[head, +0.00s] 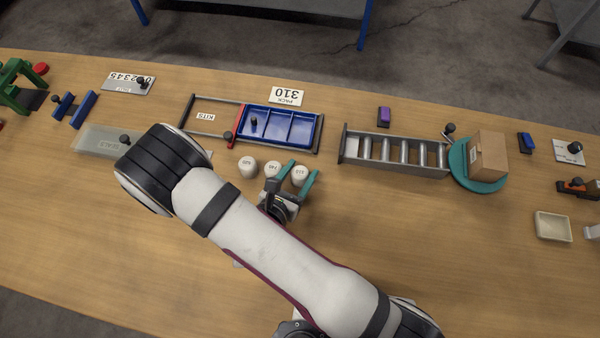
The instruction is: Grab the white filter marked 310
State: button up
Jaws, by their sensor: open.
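Three small white filters stand in a row on the bench: a left one (247,167), a middle one (272,170) and a right one (300,174). Each has dark marks on top, too small to read surely, so I cannot tell which is 310. My gripper (303,168) is open, its teal fingers pointing up and slightly right in the picture. The right filter shows between the two fingers. I cannot tell whether the fingers touch it or hover above. The left finger partly covers the middle filter's right side.
A blue compartment tray (305,130) lies behind the filters, with a sign reading PACK 310 (286,97), upside down, beyond it. A roller track (395,154) leads right to a cardboard box (487,154) on a teal turntable (462,175).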

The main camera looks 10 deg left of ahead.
grip_shut()
dwell(0.3)
